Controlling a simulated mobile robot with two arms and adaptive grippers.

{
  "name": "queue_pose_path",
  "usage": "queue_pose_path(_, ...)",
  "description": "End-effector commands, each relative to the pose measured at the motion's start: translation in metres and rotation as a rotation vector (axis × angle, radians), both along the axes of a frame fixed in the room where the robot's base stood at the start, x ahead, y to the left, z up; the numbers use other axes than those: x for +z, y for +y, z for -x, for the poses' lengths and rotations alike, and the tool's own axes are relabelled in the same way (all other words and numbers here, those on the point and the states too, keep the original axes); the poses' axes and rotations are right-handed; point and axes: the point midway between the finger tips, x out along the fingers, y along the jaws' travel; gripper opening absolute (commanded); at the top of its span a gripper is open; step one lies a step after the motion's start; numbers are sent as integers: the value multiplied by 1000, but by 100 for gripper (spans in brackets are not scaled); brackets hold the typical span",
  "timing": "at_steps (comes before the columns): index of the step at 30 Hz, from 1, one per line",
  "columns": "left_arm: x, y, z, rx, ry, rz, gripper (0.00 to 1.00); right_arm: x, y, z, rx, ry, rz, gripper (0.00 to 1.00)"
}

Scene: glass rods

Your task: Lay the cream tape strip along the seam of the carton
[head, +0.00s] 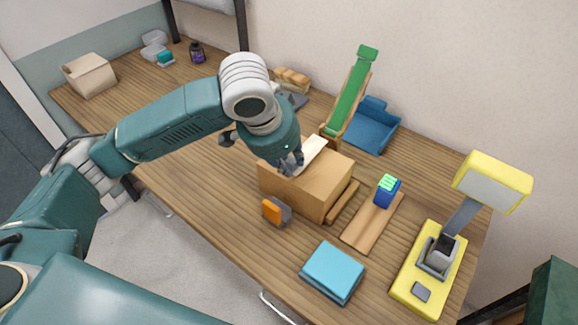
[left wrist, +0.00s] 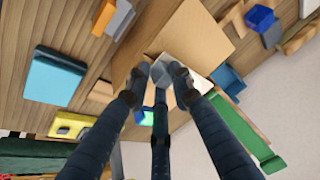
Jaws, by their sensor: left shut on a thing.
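The cream tape strip (head: 314,150) shows as a pale, flat piece slanting over the top of the brown carton (head: 290,192). My left gripper (head: 291,166) is over the carton's top and shut on the strip near its front end. In the left wrist view, the fingertips (left wrist: 160,73) close together at a pale part of the strip (left wrist: 200,84), with the carton (left wrist: 196,35) behind them. The fingers hide part of the strip. I cannot tell whether the strip touches the carton, and I cannot make out the seam. My right gripper is out of view.
An orange and grey item (head: 275,211) stands before the carton. Right of it are a wooden board (head: 366,232), a blue box (head: 387,191) and a yellow lamp-like device (head: 430,270). A teal stack (head: 333,270) lies in front. A green ramp (head: 350,98) and blue tray (head: 372,128) stand behind.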

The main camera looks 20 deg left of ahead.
Motion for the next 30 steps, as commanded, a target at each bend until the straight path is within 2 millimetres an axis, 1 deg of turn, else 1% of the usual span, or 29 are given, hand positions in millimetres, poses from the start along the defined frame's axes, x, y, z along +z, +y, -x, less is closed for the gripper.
queue_pose_path(1,-10,0,1,1,6,0,3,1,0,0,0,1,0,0)
queue_pose_path(5,-23,0,1,1,4,0,3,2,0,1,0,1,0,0)
queue_pose_path(17,-28,0,0,1,2,0,3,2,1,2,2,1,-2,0)
queue_pose_path(18,-27,0,0,1,1,1,30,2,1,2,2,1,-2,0)
queue_pose_path(20,-27,0,0,1,1,1,41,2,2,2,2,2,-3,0)
queue_pose_path(28,-27,0,0,0,1,1,41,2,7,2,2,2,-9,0)
queue_pose_path(30,-24,0,0,0,-1,1,41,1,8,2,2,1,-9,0)
